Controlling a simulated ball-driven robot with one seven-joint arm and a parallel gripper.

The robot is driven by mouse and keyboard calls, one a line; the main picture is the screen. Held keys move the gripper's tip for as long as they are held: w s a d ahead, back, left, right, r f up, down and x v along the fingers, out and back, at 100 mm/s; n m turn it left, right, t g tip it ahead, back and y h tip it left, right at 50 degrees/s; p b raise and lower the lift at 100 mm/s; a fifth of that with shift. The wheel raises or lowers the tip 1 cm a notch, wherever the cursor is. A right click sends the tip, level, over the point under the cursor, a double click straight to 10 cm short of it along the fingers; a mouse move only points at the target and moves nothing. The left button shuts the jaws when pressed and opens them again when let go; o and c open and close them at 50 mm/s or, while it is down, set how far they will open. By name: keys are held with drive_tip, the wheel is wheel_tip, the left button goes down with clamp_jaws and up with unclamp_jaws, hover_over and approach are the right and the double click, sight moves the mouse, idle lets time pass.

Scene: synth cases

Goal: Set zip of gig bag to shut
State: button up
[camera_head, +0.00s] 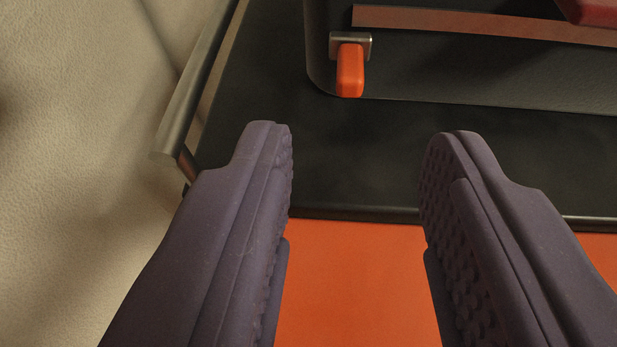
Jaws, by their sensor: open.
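The gig bag (480,75) is a dark, leathery case at the top of the view, cut off by the upper edge. A reddish-brown strip (480,24) runs along it. The zip pull (349,75) is a bright orange tab hanging from a metal slider (351,44) at the strip's left end, near the bag's rounded corner. My gripper (355,140) is open, with two purple padded fingers wide apart and nothing between them. The fingertips are nearer to me than the zip pull and apart from it. The rest of the strip's right side is cut off.
The bag rests on a black surface (350,165) with a front edge above an orange panel (350,285). A metal bar (195,85) runs along the left side, close to my left finger. A beige textured surface (80,150) lies beyond it. A dark red object (590,10) shows at top right.

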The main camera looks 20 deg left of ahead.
sight(350, 79)
drive_tip(key=b+x, duration=0.2)
drive_tip(key=x, duration=0.4)
drive_tip(key=shift+w+a+f+b, duration=0.1)
drive_tip(key=shift+w+f+b, duration=0.15)
drive_tip(key=shift+f+b, duration=0.05)
drive_tip(key=shift+w, duration=0.35)
clamp_jaws()
